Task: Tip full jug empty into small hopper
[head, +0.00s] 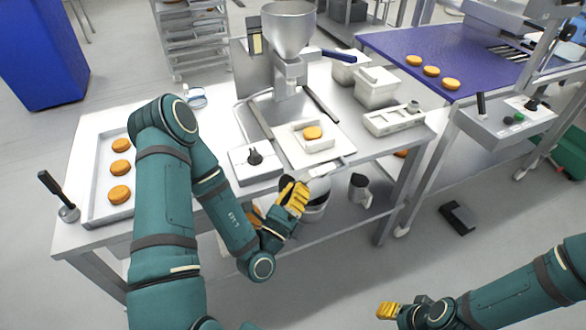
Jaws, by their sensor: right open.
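The hopper is a grey metal funnel (290,30) on top of a filling machine at the back of the metal table. A small grey jug-like vessel (360,190) with a dark opening stands below the table top; its contents cannot be made out. A pale round container (318,204) is partly hidden behind my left gripper. My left gripper (294,197), with yellow fingers, is at the table's front edge, in front of that container; whether it holds anything is unclear. My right gripper (388,311) is open at the lower right, low and away from the table.
A tray (93,198) with filled rounds lies at left, beside a black-handled lever (57,194). A control box (256,164) and a white plate (335,154) with one round sit near the front edge. A blue-topped conveyor (400,46) is at right.

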